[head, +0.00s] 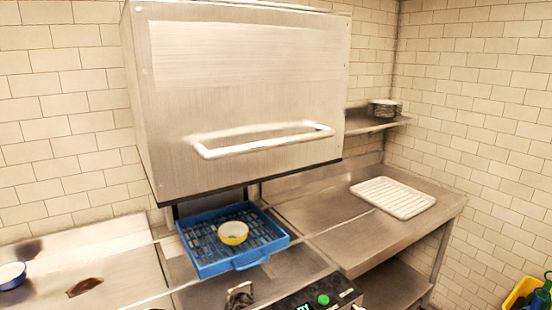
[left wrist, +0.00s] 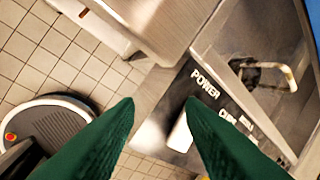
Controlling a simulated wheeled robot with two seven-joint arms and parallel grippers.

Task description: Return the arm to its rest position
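My left gripper (left wrist: 159,102) shows in the left wrist view as two green fingers. They are spread apart with nothing held between them. Beyond the fingertips is the front of the steel machine with its dark control panel (left wrist: 215,100), lettered "POWER". The same control panel (head: 312,297) shows at the bottom of the head view, with a green button (head: 323,300). Neither of my grippers shows in the head view, and my right gripper is in neither view.
The steel hood (head: 240,100) is raised above a blue rack (head: 208,268) holding a yellow bowl (head: 233,233). A white ribbed mat (head: 393,197) lies on the right counter. A blue-rimmed bowl (head: 11,275) sits far left. A yellow crate (head: 522,292) stands lower right.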

